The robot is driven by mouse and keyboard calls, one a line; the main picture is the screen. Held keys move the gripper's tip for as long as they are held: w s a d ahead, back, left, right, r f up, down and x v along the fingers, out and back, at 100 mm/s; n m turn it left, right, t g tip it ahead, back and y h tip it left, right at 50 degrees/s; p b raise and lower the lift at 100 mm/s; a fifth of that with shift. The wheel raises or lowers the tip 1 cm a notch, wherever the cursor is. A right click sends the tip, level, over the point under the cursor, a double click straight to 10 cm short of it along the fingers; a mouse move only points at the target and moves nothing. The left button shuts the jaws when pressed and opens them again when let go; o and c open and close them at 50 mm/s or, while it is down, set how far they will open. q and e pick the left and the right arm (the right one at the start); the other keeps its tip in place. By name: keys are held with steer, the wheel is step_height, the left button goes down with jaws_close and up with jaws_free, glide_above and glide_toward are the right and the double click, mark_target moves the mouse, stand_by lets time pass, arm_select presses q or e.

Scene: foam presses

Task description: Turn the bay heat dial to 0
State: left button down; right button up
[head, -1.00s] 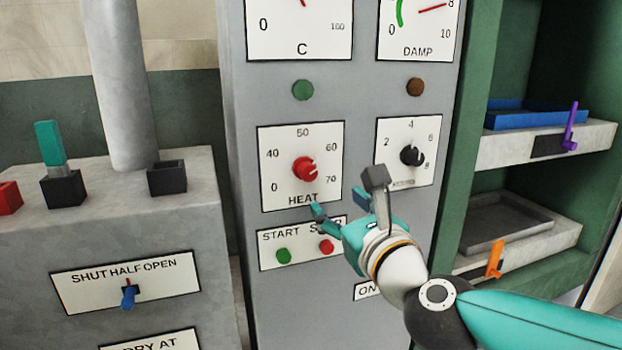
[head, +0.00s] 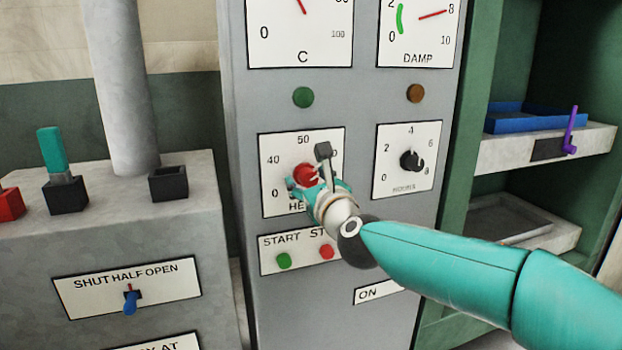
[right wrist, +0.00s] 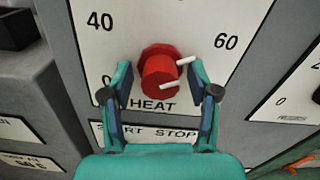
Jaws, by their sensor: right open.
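The red heat dial (head: 306,174) is on a white plate (head: 270,146) marked HEAT, with 0, 40, 50 and more around it. In the right wrist view the red dial (right wrist: 160,72) has two white marks on its right side, one pointing right towards 60 and one lower right. My right gripper (head: 308,186) is at the dial, its fingers open. In the right wrist view its fingertips (right wrist: 160,78) stand on either side of the dial, with gaps between finger and knob. The gripper hides the right part of the scale in the head view. My left gripper is not in view.
A black dial (head: 411,160) is on a plate to the right. Green START (head: 284,260) and red stop (head: 326,251) buttons sit just below the heat plate. A grey block with a blue lever (head: 130,301) stands left. Shelves with a blue tray (head: 540,117) are right.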

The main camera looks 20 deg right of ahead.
steer(key=c, duration=1.1)
steer(key=shift+d, duration=0.15)
steer(key=shift+c, duration=0.2)
jaws_close()
